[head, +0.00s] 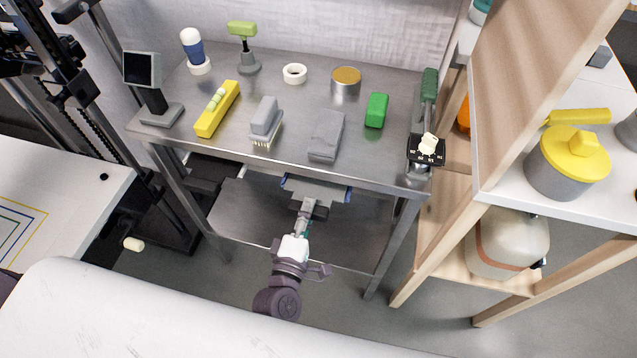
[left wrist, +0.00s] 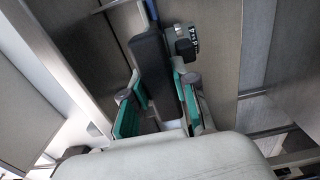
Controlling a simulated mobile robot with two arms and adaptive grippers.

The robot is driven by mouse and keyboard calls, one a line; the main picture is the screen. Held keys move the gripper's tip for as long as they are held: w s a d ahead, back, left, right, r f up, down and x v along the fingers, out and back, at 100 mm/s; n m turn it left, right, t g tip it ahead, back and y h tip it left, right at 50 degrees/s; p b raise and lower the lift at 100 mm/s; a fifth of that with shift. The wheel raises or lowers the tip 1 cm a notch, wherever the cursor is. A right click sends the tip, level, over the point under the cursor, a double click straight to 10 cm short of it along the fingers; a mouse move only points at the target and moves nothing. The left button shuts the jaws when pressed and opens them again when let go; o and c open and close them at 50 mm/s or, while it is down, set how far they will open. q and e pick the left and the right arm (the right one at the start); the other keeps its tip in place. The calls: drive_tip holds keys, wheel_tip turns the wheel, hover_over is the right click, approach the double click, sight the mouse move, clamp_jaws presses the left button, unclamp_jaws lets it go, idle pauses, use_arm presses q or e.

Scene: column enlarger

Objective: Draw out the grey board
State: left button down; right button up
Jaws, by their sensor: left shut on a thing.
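The grey board (head: 329,190) shows in the head view as a flat grey piece with blue edges, just under the front of the metal bench; most of it is hidden by the bench top. A dark handle (head: 320,209) sits at its front. My left gripper (head: 304,206) is at this handle, reaching up from below. In the left wrist view, the teal finger pads of my left gripper (left wrist: 157,103) stand on either side of the dark handle (left wrist: 150,62), shut on it. My right gripper is not in view.
The metal bench (head: 290,160) carries a grey brush (head: 264,122), a grey cloth-like block (head: 326,135), a yellow level (head: 217,108) and a green block (head: 376,110). A lower shelf (head: 250,225) lies beneath. A wooden rack (head: 440,230) stands at right. Floor in front is open.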

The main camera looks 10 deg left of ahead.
use_arm(q)
drive_tip(key=shift+s+r, duration=0.1)
drive_tip(key=shift+s+a+p, duration=0.1)
drive_tip(key=shift+s+p, duration=0.35)
drive_tip(key=shift+s, duration=2.45)
drive_tip(key=s, duration=0.6)
drive_tip(key=shift+p, duration=0.3)
drive_tip(key=shift+a, duration=0.1)
drive_tip(key=shift+s+a, duration=0.1)
drive_tip(key=shift+s, duration=2.35)
